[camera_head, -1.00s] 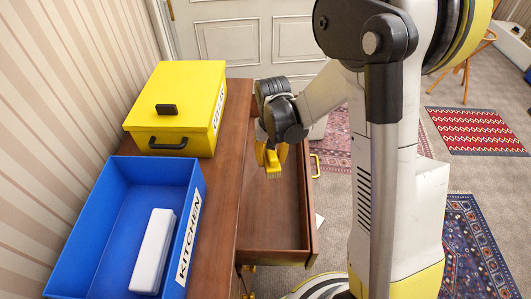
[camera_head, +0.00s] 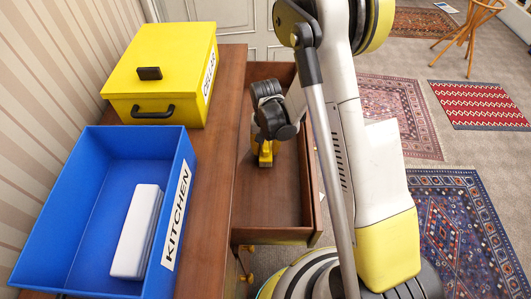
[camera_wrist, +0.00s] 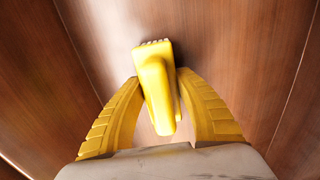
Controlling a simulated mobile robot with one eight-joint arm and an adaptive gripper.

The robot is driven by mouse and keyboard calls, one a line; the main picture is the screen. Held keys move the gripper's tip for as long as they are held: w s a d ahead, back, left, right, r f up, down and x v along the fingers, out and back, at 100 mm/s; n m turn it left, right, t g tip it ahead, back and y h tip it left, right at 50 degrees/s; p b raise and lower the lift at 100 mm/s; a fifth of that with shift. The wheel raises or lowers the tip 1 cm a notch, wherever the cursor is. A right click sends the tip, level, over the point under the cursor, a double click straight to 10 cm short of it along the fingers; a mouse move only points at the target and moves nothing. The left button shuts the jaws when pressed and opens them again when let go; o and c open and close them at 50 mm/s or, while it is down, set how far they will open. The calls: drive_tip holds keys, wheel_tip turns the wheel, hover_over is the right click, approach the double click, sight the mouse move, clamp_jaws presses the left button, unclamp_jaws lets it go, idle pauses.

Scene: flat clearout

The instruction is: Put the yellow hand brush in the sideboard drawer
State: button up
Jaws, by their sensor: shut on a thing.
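The yellow hand brush (camera_wrist: 156,88) is between the yellow fingers of my gripper (camera_wrist: 168,100), which is shut on it, in the wrist view. The brush's pale bristles show at its far end. In the head view my gripper (camera_head: 265,150) is over the open sideboard drawer (camera_head: 285,205), with the brush inside the drawer's outline. The drawer's brown wooden floor is bare around it. I cannot tell whether the brush touches the drawer floor. The sideboard (camera_head: 212,215) has a brown top to the left of the drawer.
A blue bin marked KITCHEN (camera_head: 85,180) holds a white block (camera_head: 137,232). A yellow lidded box (camera_head: 165,75) stands behind it on the sideboard. Patterned rugs (camera_head: 455,235) lie on the floor at right. A wooden stool (camera_head: 470,30) stands at the far right.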

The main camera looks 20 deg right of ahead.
drive_tip(key=shift+f, duration=0.25)
drive_tip(key=shift+f, duration=0.1)
drive_tip(key=shift+f, duration=0.15)
drive_tip(key=o, duration=1.1)
